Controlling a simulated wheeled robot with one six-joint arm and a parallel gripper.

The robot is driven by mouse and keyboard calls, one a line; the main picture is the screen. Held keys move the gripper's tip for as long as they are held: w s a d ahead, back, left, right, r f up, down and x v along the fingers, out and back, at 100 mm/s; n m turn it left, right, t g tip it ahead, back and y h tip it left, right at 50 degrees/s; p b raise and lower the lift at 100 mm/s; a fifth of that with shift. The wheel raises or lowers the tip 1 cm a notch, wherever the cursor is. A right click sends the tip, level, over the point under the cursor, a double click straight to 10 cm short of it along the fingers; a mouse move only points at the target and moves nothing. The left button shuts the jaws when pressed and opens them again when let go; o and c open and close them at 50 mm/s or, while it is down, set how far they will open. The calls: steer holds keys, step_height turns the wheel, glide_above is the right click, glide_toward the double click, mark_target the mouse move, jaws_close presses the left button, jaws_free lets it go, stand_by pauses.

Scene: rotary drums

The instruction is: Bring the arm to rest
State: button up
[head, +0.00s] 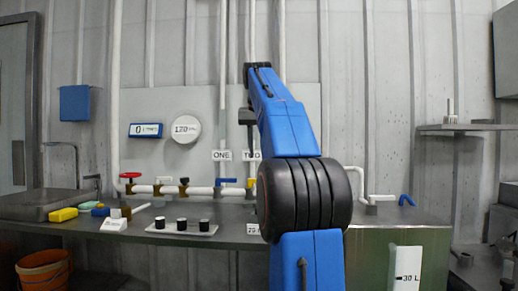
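My blue arm (286,130) rises from the bottom centre, with a large black ribbed joint (305,197) in the middle. Its upper link leans slightly left and ends in a black part near the top. Below that end, just left of the arm, a dark block with a thin grey part (247,118) hangs down in front of the wall panel. It seems to be the wrist end of my arm. My fingertips cannot be made out, and nothing held is visible.
A grey counter (400,216) runs along the wall. It carries a white pipe with red (130,175), blue (228,180) and yellow valve handles, a tray (182,229) with three black-and-white cylinders, and coloured blocks. A sink (45,203) and orange bucket (43,270) are at left.

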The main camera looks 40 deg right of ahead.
steer(key=shift+s+a+r, duration=0.15)
steer(key=shift+r, duration=0.25)
stand_by(0.3)
steer(key=s+a+f+n+t+y, duration=0.1)
steer(key=s+a+f+n, duration=0.2)
steer(key=a+f, duration=0.65)
steer(key=s+a+f+n, duration=0.2)
steer(key=s+a+f, duration=0.2)
steer(key=a+f, duration=0.55)
steer(key=s+a+f+n, duration=0.1)
steer(key=s+a+f, duration=0.4)
steer(key=f, duration=0.4)
steer(key=s+a+f+n+y, duration=0.1)
steer(key=s+a+f+n, duration=0.1)
steer(key=s+a+f, duration=0.4)
steer(key=s+a+f+n+y, duration=0.1)
steer(key=s+a+f, duration=0.4)
steer(key=f, duration=0.7)
steer(key=shift+s+a+f+n+t, duration=0.15)
steer(key=shift+s+f+n+t, duration=0.2)
steer(key=shift+s, duration=0.45)
